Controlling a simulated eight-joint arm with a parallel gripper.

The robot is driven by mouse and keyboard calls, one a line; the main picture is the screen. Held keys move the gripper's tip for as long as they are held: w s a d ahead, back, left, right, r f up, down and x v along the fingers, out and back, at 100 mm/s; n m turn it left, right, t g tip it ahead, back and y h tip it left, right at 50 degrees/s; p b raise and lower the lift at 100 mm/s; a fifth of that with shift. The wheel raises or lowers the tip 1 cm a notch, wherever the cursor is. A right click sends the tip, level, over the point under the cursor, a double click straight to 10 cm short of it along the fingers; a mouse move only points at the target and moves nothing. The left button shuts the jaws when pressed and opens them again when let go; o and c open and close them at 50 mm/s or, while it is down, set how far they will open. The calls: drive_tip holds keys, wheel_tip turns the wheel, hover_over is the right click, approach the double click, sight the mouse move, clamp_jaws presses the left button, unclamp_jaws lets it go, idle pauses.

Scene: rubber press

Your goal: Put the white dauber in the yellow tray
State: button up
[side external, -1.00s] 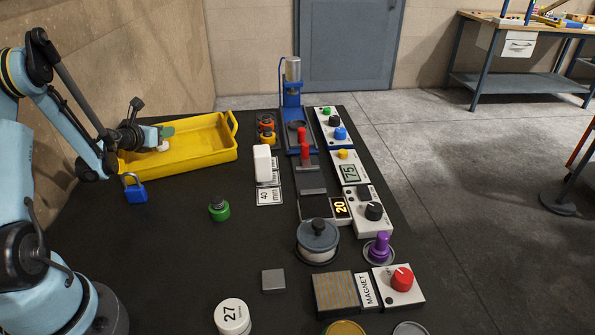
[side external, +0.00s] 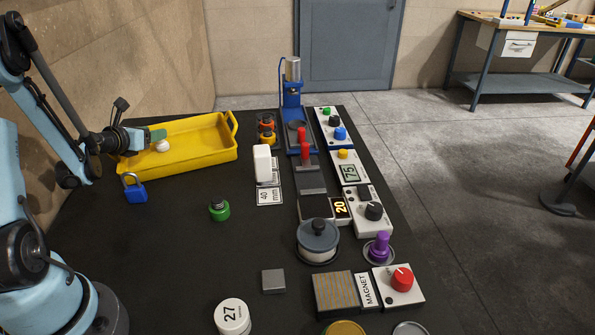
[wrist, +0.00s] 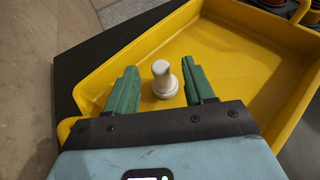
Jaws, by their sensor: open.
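The white dauber (wrist: 163,80) stands inside the yellow tray (wrist: 240,60), near its left end. In the side view the dauber (side external: 163,146) shows as a small white knob against the tray (side external: 200,152). My gripper (wrist: 163,85) is open, its two green fingers apart on either side of the dauber in the wrist view. The gripper (side external: 158,136) is over the tray's left end in the side view. I see no finger touching the dauber.
A blue padlock (side external: 135,188) stands at the tray's near left corner. A green-capped piece (side external: 219,210) and a white block (side external: 262,164) stand on the black table. Orange parts (side external: 266,129) sit right of the tray. The left table area is clear.

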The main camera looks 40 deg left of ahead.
drive_tip(key=v, duration=0.6)
drive_tip(key=shift+s+d, duration=0.1)
drive_tip(key=shift+s, duration=0.1)
drive_tip(key=shift+d+r, duration=0.15)
drive_tip(key=shift+d, duration=0.05)
drive_tip(key=w+d+r+m+h, duration=0.1)
drive_tip(key=d+m, duration=0.2)
drive_tip(key=w+d+r+m+h, duration=0.1)
drive_tip(key=w+d+m, duration=0.1)
drive_tip(key=d+m, duration=0.1)
drive_tip(key=w+d+m+g+h, duration=0.1)
drive_tip(key=w+d+m, duration=0.1)
drive_tip(key=d+m, duration=0.2)
drive_tip(key=shift+r+m, duration=0.3)
drive_tip(key=shift+r, duration=0.1)
drive_tip(key=s+d+r+m+g+h, duration=0.1)
drive_tip(key=s+d+r+m+g, duration=0.1)
drive_tip(key=d+m, duration=0.9)
drive_tip(key=s+d+r+m+g+h, duration=0.1)
drive_tip(key=s+d+m, duration=0.4)
drive_tip(key=d+m, duration=0.7)
drive_tip(key=r+m+g, duration=0.1)
drive_tip(key=m, duration=0.6)
drive_tip(key=shift+s, duration=0.2)
